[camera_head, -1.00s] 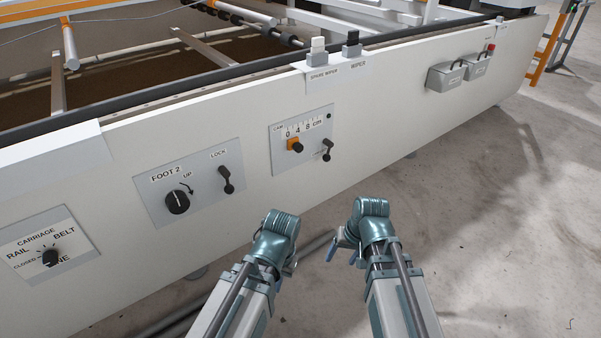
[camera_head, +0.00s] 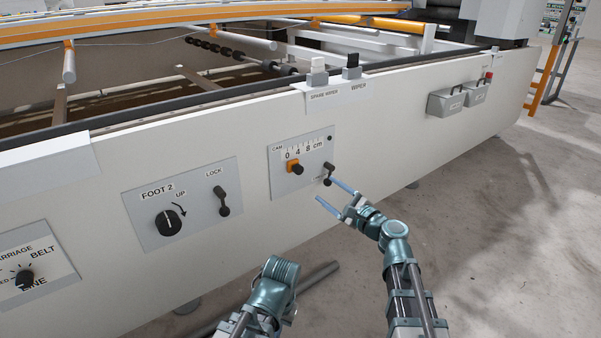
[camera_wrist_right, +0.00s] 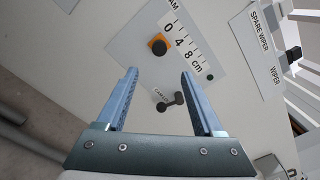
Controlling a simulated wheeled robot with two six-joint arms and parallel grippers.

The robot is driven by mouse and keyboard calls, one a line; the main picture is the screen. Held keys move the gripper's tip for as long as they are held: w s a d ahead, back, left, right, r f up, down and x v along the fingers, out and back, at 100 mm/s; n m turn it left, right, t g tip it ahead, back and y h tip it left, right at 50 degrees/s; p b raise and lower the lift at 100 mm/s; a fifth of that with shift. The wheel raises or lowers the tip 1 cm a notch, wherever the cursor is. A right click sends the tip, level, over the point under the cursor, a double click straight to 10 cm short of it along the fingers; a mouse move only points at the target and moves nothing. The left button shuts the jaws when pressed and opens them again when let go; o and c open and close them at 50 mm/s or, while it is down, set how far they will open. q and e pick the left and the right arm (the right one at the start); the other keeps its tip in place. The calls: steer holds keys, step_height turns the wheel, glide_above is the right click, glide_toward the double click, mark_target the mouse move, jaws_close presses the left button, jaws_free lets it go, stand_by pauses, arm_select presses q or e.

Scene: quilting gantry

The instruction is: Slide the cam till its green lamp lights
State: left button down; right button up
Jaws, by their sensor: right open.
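The cam (camera_head: 295,168) is an orange slider with a black knob under a 0, 4, 8 cm scale on a grey plate (camera_head: 276,188). It sits near the 0 end, and it also shows in the right wrist view (camera_wrist_right: 157,44). The small round lamp (camera_head: 329,138) is dark, a dull dark green in the wrist view (camera_wrist_right: 210,77). A black lever (camera_head: 328,172) is below it. My right gripper (camera_head: 325,190) is open and empty, fingers pointing at the plate; the lever (camera_wrist_right: 170,101) appears between them in the wrist view. My left wrist (camera_head: 275,272) is low; its fingers are hidden.
The white gantry side panel carries a FOOT 2 dial (camera_head: 168,222), a LOCK lever (camera_head: 223,203) and a carriage dial (camera_head: 25,277). Wiper switches (camera_head: 352,67) stand on the top edge, with grey boxes (camera_head: 446,101) at right. Bare floor (camera_head: 480,230) is free at right.

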mark_target(301, 171)
steer(key=x, duration=1.4)
steer(key=shift+s, duration=0.1)
jaws_close()
stand_by(1.1)
